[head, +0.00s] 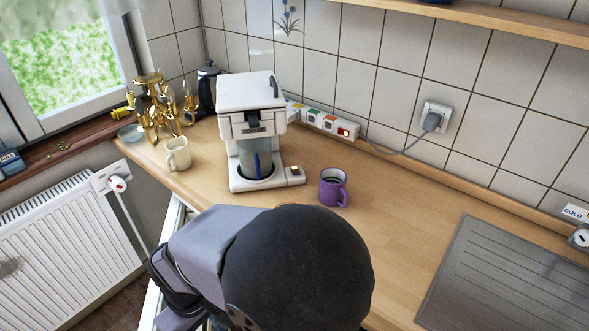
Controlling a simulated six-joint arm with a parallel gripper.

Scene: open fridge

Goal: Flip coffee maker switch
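The white coffee maker (251,105) stands upright on the wooden counter near the back corner. A small switch (295,171) sits on a block at the right of its base. A glass jug (256,160) stands in the coffee maker, with a blue stripe on its front. My arm reaches in from the bottom edge, in front of the coffee maker and apart from it in the picture. The fingers of my gripper do not show. I cannot tell the switch's position.
A purple mug (333,187) stands right of the coffee maker, a cream mug (177,154) to its left. Brass ware (158,108) and a dark press pot (207,88) stand behind left. A power strip (320,121) lies along the wall. Counter before the metal drainboard (510,270) is clear.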

